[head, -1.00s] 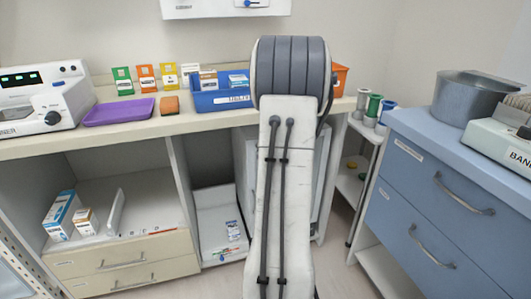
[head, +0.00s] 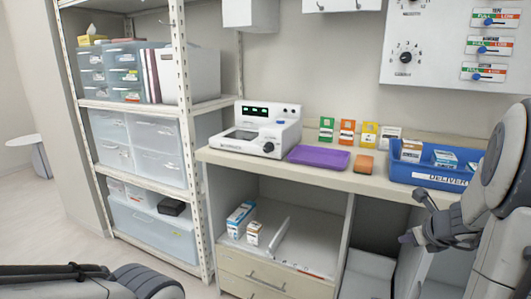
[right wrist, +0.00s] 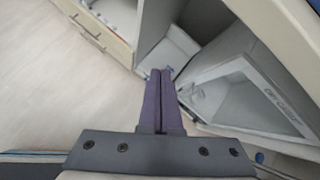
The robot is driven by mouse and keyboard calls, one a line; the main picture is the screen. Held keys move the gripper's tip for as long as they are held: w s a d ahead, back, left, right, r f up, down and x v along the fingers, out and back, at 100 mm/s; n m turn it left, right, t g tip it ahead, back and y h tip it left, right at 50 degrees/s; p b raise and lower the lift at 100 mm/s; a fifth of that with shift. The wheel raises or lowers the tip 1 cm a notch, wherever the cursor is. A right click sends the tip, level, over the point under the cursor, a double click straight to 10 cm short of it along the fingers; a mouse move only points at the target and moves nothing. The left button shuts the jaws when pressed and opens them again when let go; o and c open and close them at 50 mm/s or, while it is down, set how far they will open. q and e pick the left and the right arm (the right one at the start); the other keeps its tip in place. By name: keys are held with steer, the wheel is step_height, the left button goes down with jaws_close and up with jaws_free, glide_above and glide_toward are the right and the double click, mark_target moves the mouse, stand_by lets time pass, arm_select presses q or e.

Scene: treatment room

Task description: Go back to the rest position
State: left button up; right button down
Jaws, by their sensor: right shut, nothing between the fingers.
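My right gripper (head: 408,238) is at the right of the head view, in front of the open space below the counter. In the right wrist view its two fingers (right wrist: 160,100) are pressed together with nothing between them. The fingers point toward the floor and the lower cabinets. Part of my left arm (head: 90,283) shows at the bottom left of the head view. My left gripper is not visible.
A counter (head: 325,175) holds a white device (head: 258,128), a purple tray (head: 318,157), an orange sponge (head: 365,164) and a blue bin (head: 428,172). A shelf rack (head: 189,140) stands left. Open floor (right wrist: 50,85) shows in the right wrist view.

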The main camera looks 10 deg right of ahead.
steer(key=w+a+n+y, duration=0.3)
steer(key=a+n, duration=0.5)
steer(key=a, duration=0.6)
steer(key=s+a+n+g+y, duration=0.25)
steer(key=a+n, duration=0.35)
steer(key=a, duration=0.3)
steer(key=s+a+n+g+y, duration=0.1)
steer(key=s+a+n+g, duration=0.15)
steer(key=a+n, duration=0.55)
steer(key=s+a+f+n+g+h, duration=0.15)
steer(key=s+a+n, duration=0.35)
steer(key=s+n, duration=0.55)
steer(key=s+a+f+n+g+h, duration=0.1)
steer(key=s+a+n+g+h, duration=0.1)
steer(key=s+a+n, duration=0.65)
step_height(320, 180, up, 24)
steer(key=s+d+n+p, duration=0.1)
steer(key=d+n+p, duration=0.1)
steer(key=p, duration=2.1)
steer(key=shift+d+p, duration=0.3)
steer(key=shift+d, duration=0.05)
steer(key=shift+f, duration=0.1)
